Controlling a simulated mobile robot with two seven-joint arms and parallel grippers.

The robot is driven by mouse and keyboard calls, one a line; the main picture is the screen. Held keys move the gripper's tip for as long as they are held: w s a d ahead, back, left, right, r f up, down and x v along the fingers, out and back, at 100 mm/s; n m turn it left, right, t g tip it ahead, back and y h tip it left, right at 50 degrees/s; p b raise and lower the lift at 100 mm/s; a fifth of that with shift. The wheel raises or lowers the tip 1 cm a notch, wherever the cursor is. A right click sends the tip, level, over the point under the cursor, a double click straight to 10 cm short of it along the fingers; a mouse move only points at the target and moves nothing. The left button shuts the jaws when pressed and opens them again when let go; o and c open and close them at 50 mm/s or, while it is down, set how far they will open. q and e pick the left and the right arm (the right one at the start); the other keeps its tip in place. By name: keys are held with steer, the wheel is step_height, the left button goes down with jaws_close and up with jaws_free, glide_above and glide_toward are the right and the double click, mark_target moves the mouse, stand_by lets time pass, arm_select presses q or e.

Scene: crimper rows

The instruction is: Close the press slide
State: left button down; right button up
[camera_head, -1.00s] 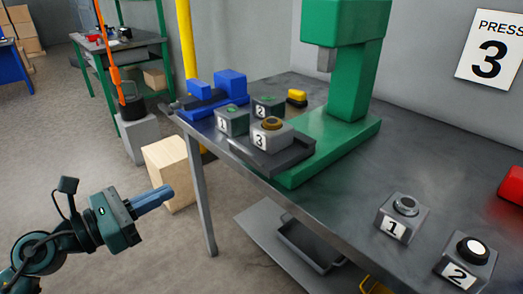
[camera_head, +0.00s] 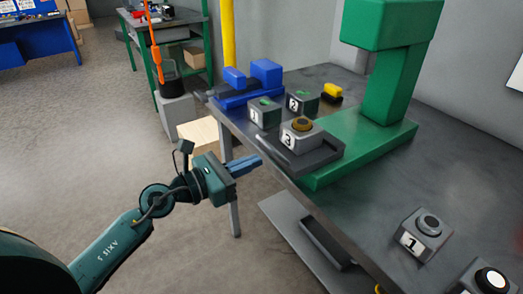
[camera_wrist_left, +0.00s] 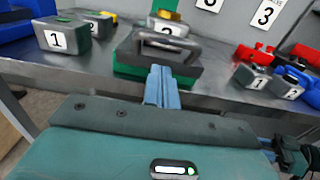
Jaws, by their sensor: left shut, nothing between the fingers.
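The green press (camera_head: 390,85) stands on the grey bench. Its dark grey slide (camera_head: 318,157) sticks out toward me at the press base, carrying the grey block marked 3 (camera_head: 302,136) with a brass-coloured round top. In the left wrist view the slide (camera_wrist_left: 185,66) shows straight ahead, with a handle-like bar (camera_wrist_left: 168,44) on its front. My left gripper (camera_head: 258,161) is shut and empty, just off the bench edge, its blue fingers pointing at the slide. In the wrist view the fingertips (camera_wrist_left: 161,70) overlap the slide's lower front; I cannot tell whether they touch. My right gripper is not in view.
Grey blocks marked 1 (camera_head: 264,114) and 2 (camera_head: 302,102) stand left of and behind the slide, near a blue vise-like fixture (camera_head: 250,88). Button boxes 1 (camera_head: 424,236) and 2 (camera_head: 484,282) sit along the bench's near right. A wooden box (camera_head: 200,132) stands on the floor.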

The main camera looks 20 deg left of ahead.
arm_select(q)
steer(key=x, duration=0.3)
steer(key=shift+w+d, duration=0.1)
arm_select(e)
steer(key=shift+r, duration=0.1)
arm_select(q)
steer(key=p+x, duration=0.2)
steer(key=x, duration=0.7)
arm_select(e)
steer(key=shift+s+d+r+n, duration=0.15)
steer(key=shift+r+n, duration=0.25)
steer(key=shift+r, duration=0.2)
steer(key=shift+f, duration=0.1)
